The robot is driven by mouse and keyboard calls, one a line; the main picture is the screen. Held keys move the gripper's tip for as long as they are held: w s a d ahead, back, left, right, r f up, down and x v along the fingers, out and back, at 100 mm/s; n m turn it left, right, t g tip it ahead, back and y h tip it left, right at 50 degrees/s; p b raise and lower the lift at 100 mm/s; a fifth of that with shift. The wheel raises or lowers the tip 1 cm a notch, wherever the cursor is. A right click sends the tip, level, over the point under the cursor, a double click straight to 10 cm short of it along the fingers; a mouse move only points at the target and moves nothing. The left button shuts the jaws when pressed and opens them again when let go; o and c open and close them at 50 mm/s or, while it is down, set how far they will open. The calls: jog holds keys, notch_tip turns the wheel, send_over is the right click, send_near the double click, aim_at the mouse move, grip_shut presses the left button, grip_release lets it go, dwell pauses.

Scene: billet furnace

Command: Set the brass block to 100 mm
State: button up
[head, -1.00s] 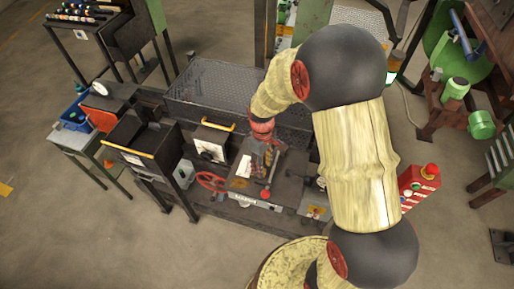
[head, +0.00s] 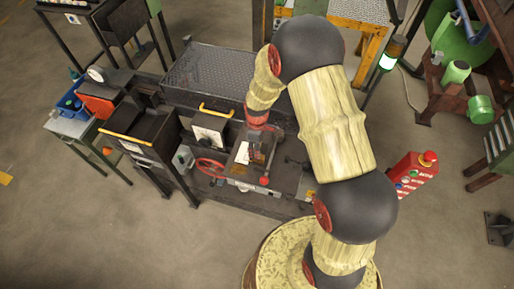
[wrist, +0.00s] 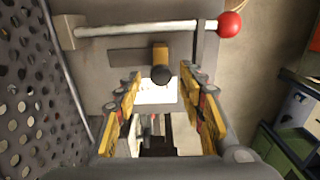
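A small brass block (wrist: 160,52) with a dark round knob (wrist: 161,75) on its near end shows in the wrist view, beside a dark slot in a grey plate. My gripper (wrist: 161,80) has its two yellow fingers spread apart, one to each side of the knob's line. The fingertips sit close to the knob; I cannot tell whether they touch it. Nothing is held between them. In the head view my gripper (head: 258,150) points down over the machine's bench, and it hides the block there. No scale reading is legible.
A rod with a red ball (wrist: 230,25) crosses beyond the block in the wrist view. A perforated metal tray (head: 210,72) lies behind the bench. A red handwheel (head: 210,167) is left of the gripper, and a red control box (head: 413,172) stands to the right.

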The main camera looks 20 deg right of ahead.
jog(key=shift+s+f, duration=0.1)
jog(key=shift+f, duration=0.15)
jog(key=shift+c, duration=0.5)
grip_shut()
dwell(0.4)
